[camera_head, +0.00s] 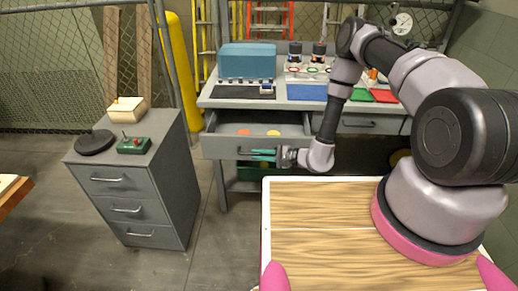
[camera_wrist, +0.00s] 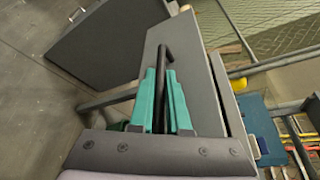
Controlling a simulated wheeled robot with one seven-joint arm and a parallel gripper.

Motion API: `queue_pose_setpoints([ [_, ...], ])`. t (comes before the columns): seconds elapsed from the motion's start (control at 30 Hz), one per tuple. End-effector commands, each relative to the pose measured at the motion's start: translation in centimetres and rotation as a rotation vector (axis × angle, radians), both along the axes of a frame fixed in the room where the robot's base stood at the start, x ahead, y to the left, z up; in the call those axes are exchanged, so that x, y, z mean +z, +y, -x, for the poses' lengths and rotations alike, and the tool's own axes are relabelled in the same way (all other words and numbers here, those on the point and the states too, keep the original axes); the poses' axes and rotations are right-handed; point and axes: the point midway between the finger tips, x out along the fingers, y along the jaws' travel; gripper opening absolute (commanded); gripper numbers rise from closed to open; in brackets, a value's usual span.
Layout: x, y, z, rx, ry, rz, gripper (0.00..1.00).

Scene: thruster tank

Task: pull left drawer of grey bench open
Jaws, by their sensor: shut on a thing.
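The grey bench (camera_head: 215,92) stands at the back middle in the head view. Its left drawer (camera_head: 222,144) is pulled partly out, and an orange and a yellow round item lie inside it. My gripper (camera_head: 264,155) is at the drawer's front. In the wrist view my gripper's teal fingers (camera_wrist: 161,95) are closed around the dark bar handle (camera_wrist: 164,57) of the drawer front (camera_wrist: 200,85). The bench's right drawer (camera_head: 358,123) is shut, partly behind my arm.
A grey three-drawer cabinet (camera_head: 122,195) stands left of the bench, with a black disc (camera_head: 94,142), a green box (camera_head: 134,145) and a cream box (camera_head: 126,110) on top. A blue toolbox (camera_head: 247,60) sits on the bench. Bare floor lies between cabinet and bench.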

Motion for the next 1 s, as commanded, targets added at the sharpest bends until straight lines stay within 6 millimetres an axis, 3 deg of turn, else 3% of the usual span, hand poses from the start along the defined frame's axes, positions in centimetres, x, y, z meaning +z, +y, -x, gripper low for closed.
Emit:
queue_pose_setpoints([
  [0.23,-0.1,-0.1,1.3,-0.001,0.001,0.002,0.0],
  [0.67,-0.1,-0.1,1.5,-0.002,0.0,0.002,0.0],
  [0.7,-0.1,-0.1,1.5,-0.002,0.0,0.002,0.23],
  [0.77,-0.1,-0.1,1.5,-0.002,0.0,0.002,0.45],
  [1.0,0.0,0.0,1.5,-0.001,0.0,0.001,0.45],
])
